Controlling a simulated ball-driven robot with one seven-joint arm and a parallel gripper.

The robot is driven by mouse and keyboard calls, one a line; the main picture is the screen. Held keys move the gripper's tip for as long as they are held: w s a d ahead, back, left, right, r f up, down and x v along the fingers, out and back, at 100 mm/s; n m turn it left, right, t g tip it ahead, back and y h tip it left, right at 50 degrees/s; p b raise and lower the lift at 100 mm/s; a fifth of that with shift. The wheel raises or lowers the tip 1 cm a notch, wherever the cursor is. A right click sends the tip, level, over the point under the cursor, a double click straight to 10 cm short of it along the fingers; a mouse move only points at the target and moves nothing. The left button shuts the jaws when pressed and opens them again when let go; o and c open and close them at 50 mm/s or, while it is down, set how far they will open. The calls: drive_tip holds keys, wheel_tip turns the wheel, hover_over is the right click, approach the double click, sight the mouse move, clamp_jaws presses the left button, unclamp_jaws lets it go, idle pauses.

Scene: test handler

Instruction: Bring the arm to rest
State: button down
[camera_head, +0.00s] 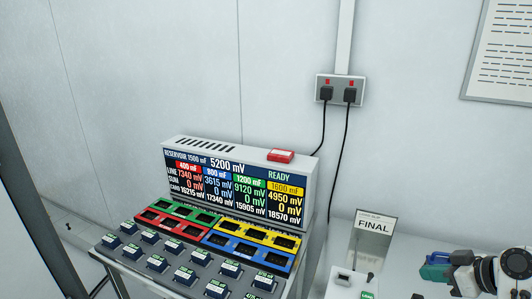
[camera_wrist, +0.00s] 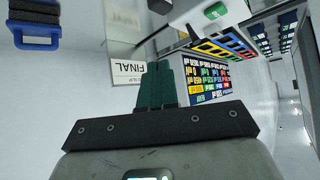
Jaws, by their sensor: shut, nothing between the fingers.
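My gripper (camera_wrist: 159,68) shows in the wrist view as two dark green fingers side by side, shut with nothing between them. They extend past a dark crossbar with screws. In the head view part of my arm shows at the lower right, held near the bench beside the sign marked FINAL (camera_head: 374,226). That sign also shows upside down in the wrist view (camera_wrist: 128,72), just left of the fingers. I cannot tell any contact between the fingers and other things.
The test handler (camera_head: 240,190) has a display reading READY and green, red, yellow and blue socket blocks. Several labelled modules lie in front. Two black cables hang from a wall outlet (camera_head: 340,90). A blue handled object (camera_wrist: 35,22) is at upper left.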

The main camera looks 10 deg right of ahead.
drive_tip(key=shift+m+g+h, duration=0.3)
drive_tip(key=shift+m+g, duration=0.4)
drive_tip(key=shift+g, duration=0.1)
drive_tip(key=s+a+f, duration=0.1)
drive_tip(key=a+f, duration=0.1)
drive_tip(key=a, duration=0.1)
drive_tip(key=s+a+f, duration=0.1)
drive_tip(key=a+f, duration=0.1)
drive_tip(key=a, duration=0.1)
drive_tip(key=s+a+f, duration=0.1)
drive_tip(key=a+f, duration=0.2)
drive_tip(key=shift+s+a, duration=0.1)
drive_tip(key=shift+s, duration=0.1)
drive_tip(key=s+a+f+m+g+h, duration=0.1)
drive_tip(key=s+a+f, duration=0.2)
drive_tip(key=s+a, duration=0.3)
drive_tip(key=s+a+f+m+g+h, duration=0.1)
drive_tip(key=s+a+f, duration=0.25)
drive_tip(key=s, duration=0.35)
drive_tip(key=s+f+g, duration=0.4)
drive_tip(key=s+f, duration=0.1)
drive_tip(key=s, duration=0.6)
drive_tip(key=shift+d+m+h, duration=0.3)
drive_tip(key=shift+m+h, duration=0.1)
drive_tip(key=shift+f, duration=0.1)
